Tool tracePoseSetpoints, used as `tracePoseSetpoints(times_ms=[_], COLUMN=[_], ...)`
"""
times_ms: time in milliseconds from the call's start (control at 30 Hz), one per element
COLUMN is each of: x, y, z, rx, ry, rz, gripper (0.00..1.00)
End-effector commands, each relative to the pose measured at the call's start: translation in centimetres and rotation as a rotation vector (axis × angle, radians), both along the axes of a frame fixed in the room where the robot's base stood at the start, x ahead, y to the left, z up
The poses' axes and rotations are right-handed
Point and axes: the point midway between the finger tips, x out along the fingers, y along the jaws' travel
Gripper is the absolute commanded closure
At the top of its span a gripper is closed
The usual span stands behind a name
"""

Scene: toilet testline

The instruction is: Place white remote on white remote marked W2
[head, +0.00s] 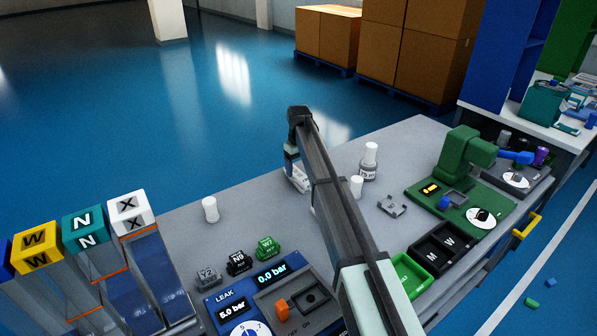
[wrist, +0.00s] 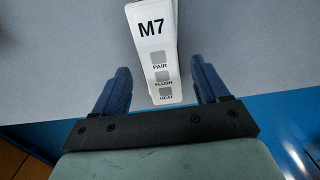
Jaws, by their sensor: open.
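A white remote (wrist: 157,52) labelled M7, with grey PAIR, FLUSH and HEAT buttons, lies on the grey table in the wrist view. A pale edge shows along its right side; I cannot tell whether that is its own side or another remote under it. My gripper (wrist: 160,68) is open, with one blue finger on each side of the remote's near end and a gap to each. In the head view, my gripper (head: 291,167) is at the table's far edge, by the white remote (head: 301,182). I can read no W2 mark on any remote.
White cylinders (head: 210,209) and a labelled bottle (head: 369,161) stand nearby. Lettered cubes (head: 85,229) sit at left. The far table edge is close to my gripper.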

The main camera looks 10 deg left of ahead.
Motion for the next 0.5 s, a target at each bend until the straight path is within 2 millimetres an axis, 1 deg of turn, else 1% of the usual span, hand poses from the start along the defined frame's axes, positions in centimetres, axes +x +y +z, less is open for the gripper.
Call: tracePoseSetpoints(times_ms=[33, 200, 400, 500], x=[0.1, 0.1, 0.1, 0.1], y=[0.0, 0.0, 0.0, 0.0], z=[1.1, 4.4, 7.7, 8.7], rx=[0.001, 0.001, 0.001, 0.001], ry=[-0.002, -0.002, -0.001, -0.001], rz=[0.0, 0.0, 0.0, 0.0], gripper=[0.26, 0.26, 0.26, 0.26])
